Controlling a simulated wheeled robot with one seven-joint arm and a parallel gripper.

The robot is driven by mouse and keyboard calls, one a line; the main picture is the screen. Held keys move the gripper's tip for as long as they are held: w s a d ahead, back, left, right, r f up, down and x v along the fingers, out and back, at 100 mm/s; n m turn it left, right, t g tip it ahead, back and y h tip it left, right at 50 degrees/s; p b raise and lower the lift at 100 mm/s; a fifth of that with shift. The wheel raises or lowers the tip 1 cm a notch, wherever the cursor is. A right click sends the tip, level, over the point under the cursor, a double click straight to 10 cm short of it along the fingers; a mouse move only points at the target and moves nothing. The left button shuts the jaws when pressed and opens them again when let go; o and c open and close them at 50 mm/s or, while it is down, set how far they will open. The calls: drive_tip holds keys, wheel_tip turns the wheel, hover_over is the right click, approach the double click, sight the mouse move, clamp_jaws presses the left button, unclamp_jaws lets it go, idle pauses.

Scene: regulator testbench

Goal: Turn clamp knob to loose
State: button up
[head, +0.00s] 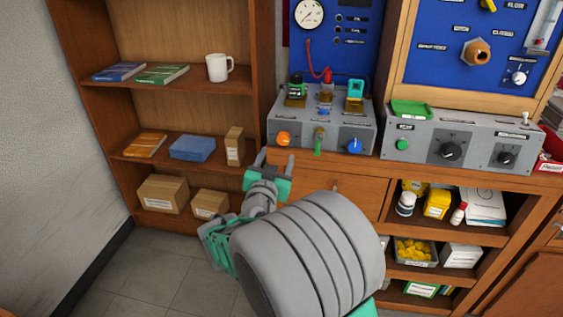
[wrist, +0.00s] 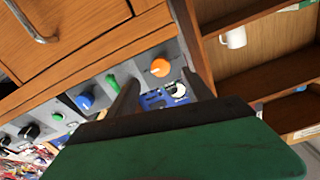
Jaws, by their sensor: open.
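The grey testbench unit (head: 335,128) carries an orange knob (head: 283,139), a green-handled lever (head: 318,146) and a blue knob (head: 354,146) on its front. Their labels are too small to read, so I cannot tell which one is the clamp knob. My gripper (head: 275,167) is open and empty, below and left of the orange knob in the head view. In the wrist view, the orange knob (wrist: 160,68) shows between the fingers, apart from them. The green lever (wrist: 112,82) and blue knob (wrist: 85,100) show left of the fingers.
A second grey box (head: 462,140) with black knobs stands to the right. A wooden shelf (head: 190,103) with books, a white mug (head: 219,67) and cartons stands at the left. A drawer front (head: 345,190) lies below the bench. Floor is free at the lower left.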

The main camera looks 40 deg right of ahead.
sight(283, 141)
drive_tip(key=p+x, duration=0.1)
drive_tip(key=x, duration=0.6)
drive_tip(key=shift+w+d+r, duration=0.1)
drive_tip(key=shift+d+r, duration=0.05)
drive_tip(key=shift+d, duration=0.05)
drive_tip(key=shift+c, duration=0.5)
clamp_jaws()
